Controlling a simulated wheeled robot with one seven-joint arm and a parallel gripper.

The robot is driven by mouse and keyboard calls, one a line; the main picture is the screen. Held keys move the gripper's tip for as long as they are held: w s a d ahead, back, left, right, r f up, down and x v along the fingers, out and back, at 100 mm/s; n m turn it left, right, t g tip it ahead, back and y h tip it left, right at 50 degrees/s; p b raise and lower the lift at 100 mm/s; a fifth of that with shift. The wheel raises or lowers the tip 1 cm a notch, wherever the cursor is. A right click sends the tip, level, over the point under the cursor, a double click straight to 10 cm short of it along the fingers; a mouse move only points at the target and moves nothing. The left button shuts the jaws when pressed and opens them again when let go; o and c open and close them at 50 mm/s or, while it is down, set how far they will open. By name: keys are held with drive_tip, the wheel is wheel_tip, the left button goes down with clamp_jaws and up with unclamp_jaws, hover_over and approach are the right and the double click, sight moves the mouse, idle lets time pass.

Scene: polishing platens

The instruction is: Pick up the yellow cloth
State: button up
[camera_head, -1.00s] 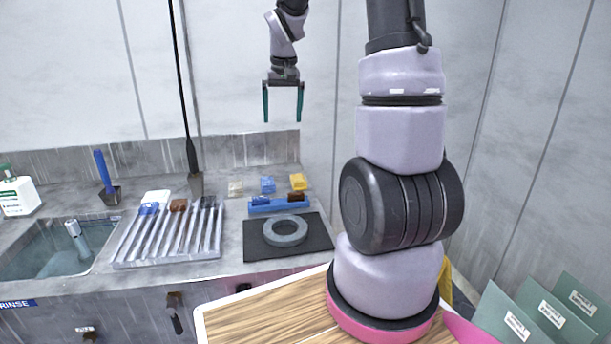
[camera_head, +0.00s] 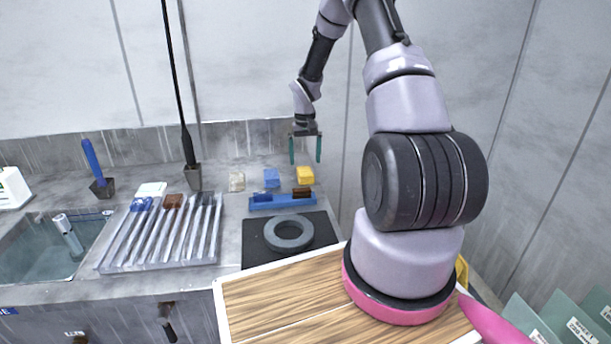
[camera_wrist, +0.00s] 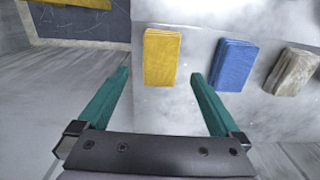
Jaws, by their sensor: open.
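The yellow cloth (camera_head: 305,175) is a small folded block at the right end of a row of cloths on the back of the counter. In the wrist view the yellow cloth (camera_wrist: 162,57) lies ahead of my gripper, between the lines of its two fingers. My gripper (camera_head: 305,162) is open and empty, with its green fingers pointing down above the yellow cloth. In the wrist view my gripper (camera_wrist: 160,75) has its fingers wide apart, and no contact with the cloth shows.
A blue cloth (camera_head: 271,178) and a beige cloth (camera_head: 237,182) lie left of the yellow one. A ribbed rack (camera_head: 165,262) and a sink (camera_head: 40,262) are farther left.

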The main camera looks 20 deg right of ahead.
sight(305, 170)
drive_tip(key=shift+s+f, duration=0.1)
drive_tip(key=shift+f, duration=2.65)
drive_tip(key=c, duration=1.4)
wheel_tip(305, 170, up, 10)
drive_tip(key=shift+r, duration=0.1)
